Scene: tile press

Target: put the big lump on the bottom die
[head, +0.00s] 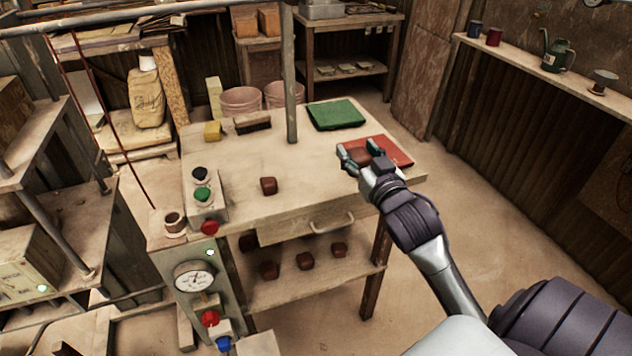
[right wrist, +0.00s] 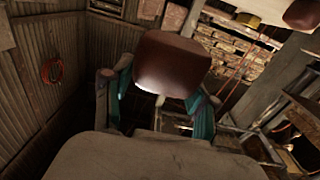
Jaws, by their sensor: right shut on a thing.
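My right gripper (head: 362,158) is shut on a reddish-brown lump (head: 360,156), held over or at the red mat (head: 398,152) at the table's right end. Whether it touches the mat is unclear. In the right wrist view the held lump (right wrist: 172,65) sits between the teal fingertips. A similar lump (head: 268,186) lies alone on the table's front left part. The held lump may be the big one; sizes are hard to compare. I cannot make out the bottom die in these views. My left gripper is not in view.
A control panel with a gauge (head: 194,279) stands front left. Several lumps (head: 305,260) lie on the lower shelf.

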